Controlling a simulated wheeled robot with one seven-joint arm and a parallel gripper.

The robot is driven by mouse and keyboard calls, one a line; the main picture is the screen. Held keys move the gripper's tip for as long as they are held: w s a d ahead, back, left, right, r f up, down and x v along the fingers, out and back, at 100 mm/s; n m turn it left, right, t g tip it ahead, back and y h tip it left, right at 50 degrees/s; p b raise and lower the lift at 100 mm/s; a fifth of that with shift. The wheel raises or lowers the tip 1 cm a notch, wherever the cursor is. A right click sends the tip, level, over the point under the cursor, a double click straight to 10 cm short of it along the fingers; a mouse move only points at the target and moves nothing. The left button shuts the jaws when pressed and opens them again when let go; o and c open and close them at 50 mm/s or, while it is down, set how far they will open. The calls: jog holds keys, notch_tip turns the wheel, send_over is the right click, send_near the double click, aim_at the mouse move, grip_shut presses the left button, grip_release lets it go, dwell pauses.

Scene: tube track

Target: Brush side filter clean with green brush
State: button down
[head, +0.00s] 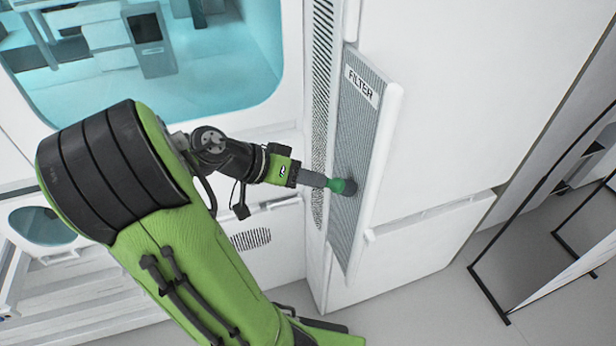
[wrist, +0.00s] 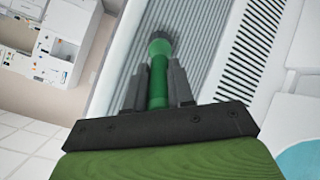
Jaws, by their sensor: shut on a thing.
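The side filter (head: 358,112) is a tall grey ribbed panel with a white frame and a "FILTER" label, on the side of a white cabinet. My gripper (head: 318,180) is shut on the green brush (head: 337,185) and holds it against or very near the filter's lower middle. In the wrist view, the green brush (wrist: 158,75) stands between the two dark fingers of my gripper (wrist: 158,88). Its dark bristle head points at the ribbed filter face (wrist: 125,50). I cannot tell whether the bristles touch. No clear dirt shows on the filter.
A slotted vent strip (head: 322,70) runs just left of the filter. A large window (head: 215,75) is at the upper left. A black-framed stand (head: 530,240) is at the right. Open grey floor (head: 420,310) lies below the cabinet.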

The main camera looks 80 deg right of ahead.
jog(key=shift+r, duration=0.2)
notch_tip(320, 180, down, 4)
jog(key=b, duration=0.3)
jog(key=shift+r+b, duration=0.2)
jog(key=shift+b, duration=0.1)
jog(key=shift+r, duration=0.1)
jog(key=shift+r+p, duration=1.9)
jog(key=shift+r, duration=0.05)
jog(key=shift+f, duration=0.1)
jog(key=w+a+p, duration=0.1)
jog(key=w+a, duration=0.3)
jog(key=w, duration=0.3)
jog(key=shift+w+a, duration=0.3)
jog(key=shift+w, duration=0.05)
